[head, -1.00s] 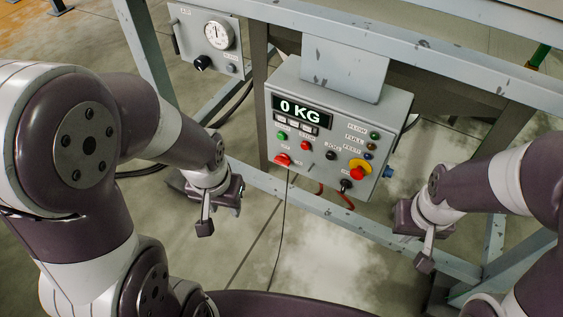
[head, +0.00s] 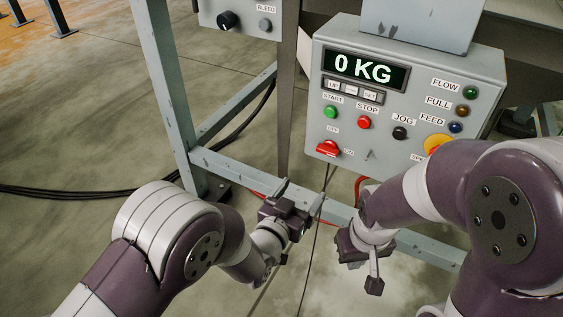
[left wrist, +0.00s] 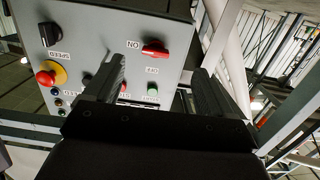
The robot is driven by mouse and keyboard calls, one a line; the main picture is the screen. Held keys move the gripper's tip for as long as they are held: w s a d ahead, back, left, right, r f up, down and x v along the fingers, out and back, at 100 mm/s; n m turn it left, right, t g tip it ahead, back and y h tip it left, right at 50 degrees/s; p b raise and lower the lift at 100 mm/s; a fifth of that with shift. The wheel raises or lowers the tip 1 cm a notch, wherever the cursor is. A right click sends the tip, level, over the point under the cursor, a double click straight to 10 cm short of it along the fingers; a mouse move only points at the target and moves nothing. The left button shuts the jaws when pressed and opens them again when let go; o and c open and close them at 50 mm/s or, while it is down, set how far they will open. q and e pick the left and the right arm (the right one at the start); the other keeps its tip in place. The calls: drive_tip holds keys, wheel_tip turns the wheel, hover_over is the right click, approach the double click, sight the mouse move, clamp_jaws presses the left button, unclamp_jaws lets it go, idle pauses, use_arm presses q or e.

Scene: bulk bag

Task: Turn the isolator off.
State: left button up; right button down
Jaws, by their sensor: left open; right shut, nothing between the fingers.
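The isolator is a red rotary handle (head: 328,148) at the lower left of the grey control box (head: 414,75), between OFF and ON labels. Its grip lies roughly sideways, towards the ON label. In the left wrist view the red handle (left wrist: 155,50) shows beyond and between my open left fingers (left wrist: 165,74), with ON beside it. In the head view my left gripper (head: 302,194) is open and empty, below and left of the handle, apart from it. My right gripper (head: 373,284) is shut and empty, low below the box.
A red knob on a yellow disc (head: 437,144) is partly hidden by my right arm; it also shows in the left wrist view (left wrist: 50,74). Green START (head: 330,112) and red STOP (head: 364,122) buttons sit above the isolator. A frame rail (head: 235,170) runs below the box.

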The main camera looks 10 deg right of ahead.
sight(326, 152)
use_arm(q)
drive_tip(key=shift+t+h, duration=0.3)
drive_tip(key=shift+t, duration=0.2)
drive_tip(key=b+x, duration=0.1)
drive_tip(key=x, duration=0.3)
drive_tip(key=r+b+x, duration=0.1)
drive_tip(key=x, duration=0.3)
drive_tip(key=r+b+x, duration=0.1)
drive_tip(key=x, duration=0.3)
drive_tip(key=shift+s+d, duration=0.15)
drive_tip(key=shift+s, duration=0.05)
drive_tip(key=shift+w+d+r, duration=0.1)
drive_tip(key=shift+w+d, duration=0.2)
drive_tip(key=shift+w, duration=0.2)
drive_tip(key=shift+c, duration=0.3)
drive_tip(key=c, duration=1)
